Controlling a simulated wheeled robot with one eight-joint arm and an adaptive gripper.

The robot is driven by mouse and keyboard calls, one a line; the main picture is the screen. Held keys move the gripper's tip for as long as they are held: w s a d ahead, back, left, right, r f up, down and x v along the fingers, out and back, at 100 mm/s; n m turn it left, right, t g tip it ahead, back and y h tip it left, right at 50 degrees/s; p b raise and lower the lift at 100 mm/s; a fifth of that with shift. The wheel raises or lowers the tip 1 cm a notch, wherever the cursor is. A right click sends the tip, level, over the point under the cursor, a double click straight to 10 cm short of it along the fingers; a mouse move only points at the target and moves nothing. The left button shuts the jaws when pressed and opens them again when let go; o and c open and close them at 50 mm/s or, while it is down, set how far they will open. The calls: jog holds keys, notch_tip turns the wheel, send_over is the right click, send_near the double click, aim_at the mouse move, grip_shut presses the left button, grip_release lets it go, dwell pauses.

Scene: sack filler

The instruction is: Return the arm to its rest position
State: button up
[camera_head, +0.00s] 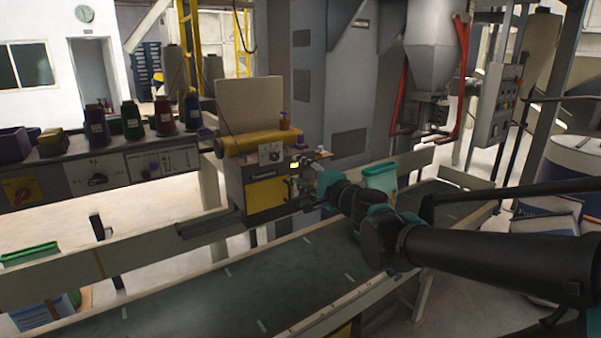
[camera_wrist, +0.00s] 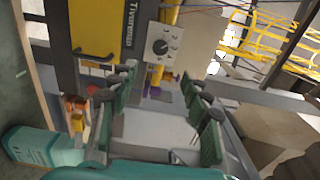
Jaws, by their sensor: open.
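My arm reaches in from the right in the head view, over the conveyor belt (camera_head: 250,285). My gripper (camera_head: 308,190) is at the front right of the yellow and grey sewing machine (camera_head: 265,185), partly hidden by my own wrist. In the wrist view my gripper (camera_wrist: 160,118) is open, its green finger pads apart with nothing between them. The machine's yellow panel and dial (camera_wrist: 163,46) show just beyond the fingers. Whether any finger touches the machine I cannot tell.
A teal and white sack (camera_head: 380,178) stands on the belt behind my wrist; it also shows at lower left in the wrist view (camera_wrist: 40,147). Thread cones (camera_head: 132,120) stand on a control shelf at left. A hopper (camera_head: 432,55) with red bars is at the back. The near belt is clear.

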jog(key=shift+f, duration=0.1)
jog(key=s+d+f+n+g+h, duration=0.1)
jog(key=s+d+f+n+g, duration=0.2)
jog(key=f, duration=0.6)
jog(key=s+f+n+g+h, duration=0.2)
jog(key=s+f+n+g, duration=0.3)
jog(key=f, duration=0.4)
jog(key=s+d+f+n+g+h, duration=0.1)
jog(key=s+d+f+h, duration=0.2)
jog(key=d+f, duration=0.3)
jog(key=s+d+f+n+g+h, duration=0.1)
jog(key=s+d+f+h, duration=0.3)
jog(key=d, duration=0.5)
notch_tip(320, 180, down, 3)
jog(key=shift+s+d+r+n+g, duration=0.15)
jog(key=shift+s+d+n+g, duration=0.2)
jog(key=shift+s+n, duration=0.35)
